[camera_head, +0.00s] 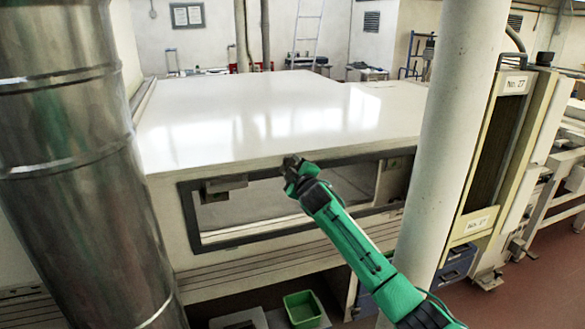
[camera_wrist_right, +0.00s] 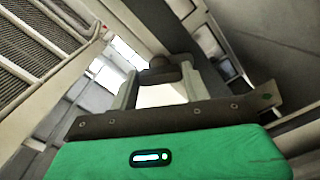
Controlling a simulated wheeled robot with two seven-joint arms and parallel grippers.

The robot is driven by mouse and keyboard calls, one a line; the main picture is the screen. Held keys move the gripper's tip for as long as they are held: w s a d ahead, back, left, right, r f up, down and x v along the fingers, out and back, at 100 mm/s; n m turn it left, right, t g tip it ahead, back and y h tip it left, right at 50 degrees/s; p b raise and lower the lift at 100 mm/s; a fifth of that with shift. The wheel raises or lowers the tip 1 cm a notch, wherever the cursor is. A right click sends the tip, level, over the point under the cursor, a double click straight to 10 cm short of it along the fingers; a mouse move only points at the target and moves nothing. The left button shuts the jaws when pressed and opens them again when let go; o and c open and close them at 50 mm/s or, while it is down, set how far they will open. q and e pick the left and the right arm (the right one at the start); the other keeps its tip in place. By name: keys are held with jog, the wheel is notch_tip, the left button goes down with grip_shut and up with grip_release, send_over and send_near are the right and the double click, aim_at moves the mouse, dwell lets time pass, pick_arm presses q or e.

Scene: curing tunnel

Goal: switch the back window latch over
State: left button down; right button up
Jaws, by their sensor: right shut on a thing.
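A dark-framed window (camera_head: 187,215) is set in the near side of the big white-topped housing (camera_head: 255,115). My right gripper (camera_head: 292,168), on a green arm, is at the upper edge of this window frame. In the right wrist view my gripper (camera_wrist_right: 160,78) is shut on a small dark rounded piece (camera_wrist_right: 158,62) between its two grey fingers. This piece appears to be the latch. Its lower part and which way it is turned are hidden by the gripper. My left gripper is not in view.
A small grey box (camera_head: 224,184) sits at the window's upper left corner. A shiny metal duct (camera_head: 75,160) stands at left, and a white column (camera_head: 455,120) at right, close to my arm.

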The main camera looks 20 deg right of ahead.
jog(key=n, duration=0.2)
jog(key=shift+n+p, duration=0.3)
jog(key=shift+n, duration=0.1)
jog(key=shift+n+p, duration=0.45)
jog(key=shift+n, duration=1.35)
jog(key=shift+o, duration=0.2)
jog(key=shift+c, duration=0.2)
jog(key=o, duration=1)
jog(key=shift+s, duration=0.1)
